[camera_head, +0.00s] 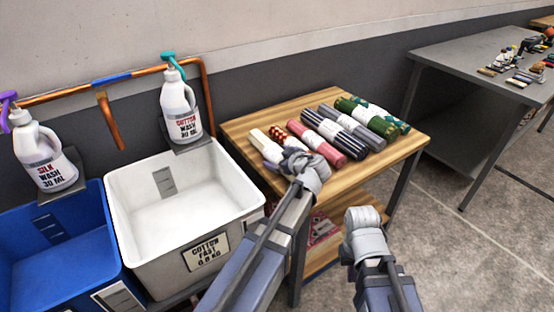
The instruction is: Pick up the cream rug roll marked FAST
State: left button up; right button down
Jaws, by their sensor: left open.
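A cream rug roll (263,142) lies at the left end of a row of rolls on the wooden table (242,125). Its near end is hidden by my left gripper, and no FAST marking can be read on it. My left gripper (279,156) is open at the near end of the cream roll, beside the dark red patterned roll; I cannot tell whether it touches either. My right gripper (364,216) hangs in front of the table's near right edge, apart from the rolls. Its fingers are too unclear to tell open from shut.
Other rolls lie to the right: dark red (282,138), pink (318,143), navy striped (336,130), grey and green (376,113). A white bin (184,215) and blue bin (62,265) stand left, with bottles behind. A grey table (450,65) stands at right.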

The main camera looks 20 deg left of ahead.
pick_arm(q)
jog(key=shift+c, duration=0.4)
grip_shut()
dwell(0.4)
jog(key=shift+r, duration=0.1)
